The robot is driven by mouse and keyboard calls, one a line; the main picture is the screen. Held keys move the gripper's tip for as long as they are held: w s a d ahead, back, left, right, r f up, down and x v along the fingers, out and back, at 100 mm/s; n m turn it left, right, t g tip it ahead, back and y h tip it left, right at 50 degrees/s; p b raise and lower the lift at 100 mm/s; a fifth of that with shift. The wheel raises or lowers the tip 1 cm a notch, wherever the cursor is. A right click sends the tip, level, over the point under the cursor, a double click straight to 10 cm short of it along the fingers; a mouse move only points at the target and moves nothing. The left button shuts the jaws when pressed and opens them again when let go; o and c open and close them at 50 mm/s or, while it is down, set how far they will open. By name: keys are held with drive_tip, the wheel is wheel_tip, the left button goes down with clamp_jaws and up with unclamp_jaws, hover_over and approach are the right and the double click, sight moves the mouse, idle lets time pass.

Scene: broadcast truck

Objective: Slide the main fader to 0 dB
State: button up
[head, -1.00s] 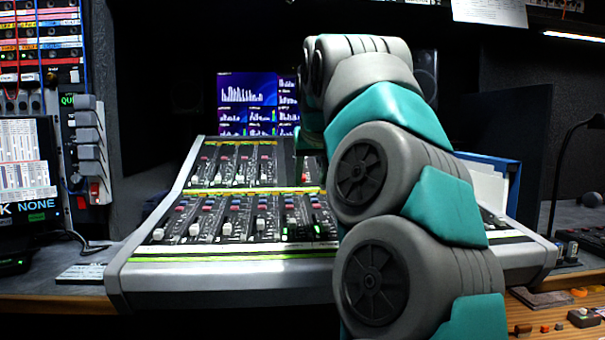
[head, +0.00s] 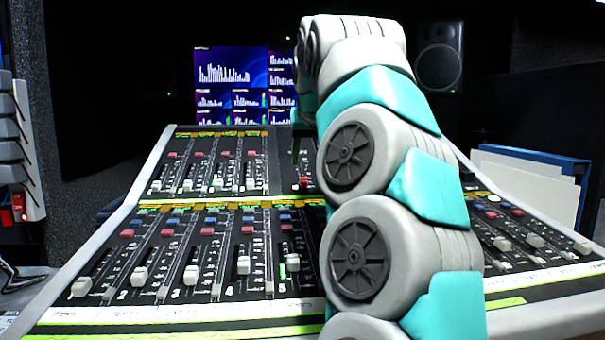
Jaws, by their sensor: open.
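The mixing console (head: 70,318) fills the lower part of the head view. It has two rows of faders with pale caps. In the front row, a fader cap (head: 293,263) with a green light beside it sits just left of my arm. I cannot tell which fader is the main one, and my arm covers part of the console. My gripper (head: 297,146) shows only as a dark finger hanging above the back row; the rest is hidden behind my arm. It appears open and holds nothing visible.
Monitors (head: 230,66) with bar graphs stand behind the console, and a speaker (head: 439,55) is at the back right. A blue binder with white papers (head: 525,182) stands at the right. A grey-and-white rack unit (head: 25,150) is close at the left.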

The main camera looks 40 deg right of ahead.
sight(304, 179)
drive_tip(key=x, duration=0.7)
drive_tip(key=shift+w+f, duration=0.1)
drive_tip(key=shift+f, duration=0.05)
clamp_jaws()
idle(1.2)
